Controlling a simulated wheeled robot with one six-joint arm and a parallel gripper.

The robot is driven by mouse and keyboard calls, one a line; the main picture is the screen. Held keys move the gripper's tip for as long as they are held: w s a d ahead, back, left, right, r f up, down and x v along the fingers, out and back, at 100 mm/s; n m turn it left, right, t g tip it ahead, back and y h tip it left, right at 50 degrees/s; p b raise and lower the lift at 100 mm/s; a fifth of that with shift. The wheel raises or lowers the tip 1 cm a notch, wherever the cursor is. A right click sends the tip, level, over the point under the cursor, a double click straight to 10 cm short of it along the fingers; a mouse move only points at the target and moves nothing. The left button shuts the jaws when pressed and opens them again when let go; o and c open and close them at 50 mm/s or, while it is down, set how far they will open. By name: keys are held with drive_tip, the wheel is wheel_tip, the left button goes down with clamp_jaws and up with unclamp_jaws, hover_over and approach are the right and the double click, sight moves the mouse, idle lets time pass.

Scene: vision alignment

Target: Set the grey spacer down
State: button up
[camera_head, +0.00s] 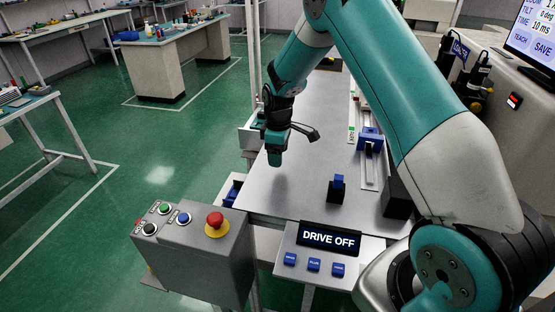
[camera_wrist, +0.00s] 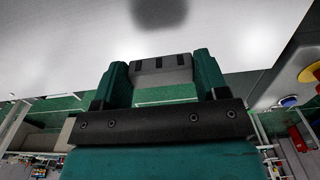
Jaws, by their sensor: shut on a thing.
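My gripper (camera_head: 275,155) hangs over the left part of the grey work table (camera_head: 300,190) in the head view. In the wrist view my gripper (camera_wrist: 161,85) has its two teal fingers on either side of the grey spacer (camera_wrist: 162,76), shut on it. The spacer's far end is dark with notches.
A black block with a blue top (camera_head: 337,188) stands on the table, right of my gripper. A rail with a blue carriage (camera_head: 370,139) lies farther right. A DRIVE OFF panel (camera_head: 330,239) and a button box (camera_head: 205,250) are at the front. The table middle is clear.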

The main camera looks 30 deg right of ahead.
sight(278, 171)
drive_tip(key=shift+f+p, duration=0.5)
drive_tip(key=shift+f, duration=1.5)
drive_tip(key=shift+f, duration=0.2)
drive_tip(key=o, duration=0.9)
drive_tip(key=shift+r, duration=0.1)
